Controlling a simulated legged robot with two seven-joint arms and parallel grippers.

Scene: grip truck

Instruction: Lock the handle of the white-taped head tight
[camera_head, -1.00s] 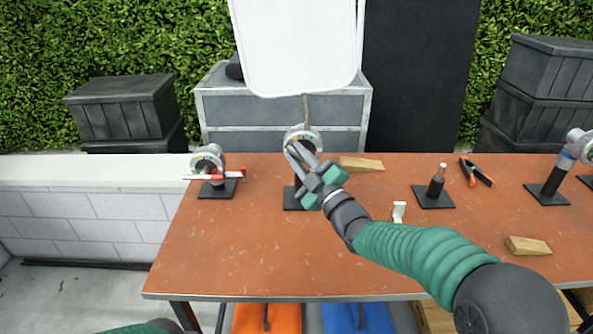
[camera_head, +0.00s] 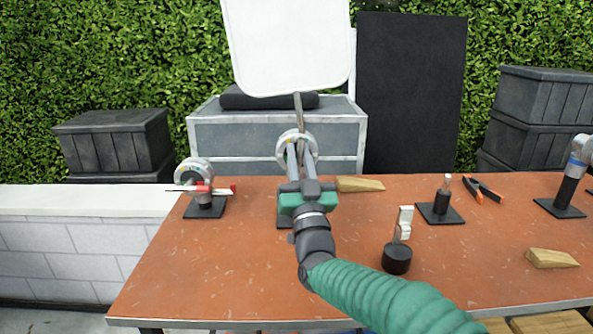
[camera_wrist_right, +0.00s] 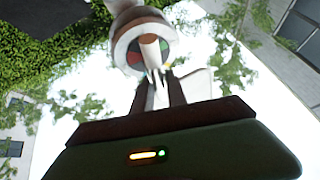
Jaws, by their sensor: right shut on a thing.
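The middle grip head (camera_head: 283,149), a round grey metal head on a dark stand, is on the table below a large white panel (camera_head: 287,45) on a thin rod. My right gripper (camera_head: 297,150) is in front of this head, its fingers pointing up at it and covering much of it. In the right wrist view the head (camera_wrist_right: 143,32) shows pale and round with red and green marks. The right gripper (camera_wrist_right: 160,88) is shut on what looks like the head's handle, mostly hidden between the fingers. I cannot make out the tape clearly. My left gripper is out of view.
A head with red parts (camera_head: 195,172) stands at the left, and one with a blue band (camera_head: 577,160) at the far right. A black stand with a white top (camera_head: 398,258), wooden wedges (camera_head: 552,258) and orange-handled pliers (camera_head: 483,191) are to the right. The table's front left is clear.

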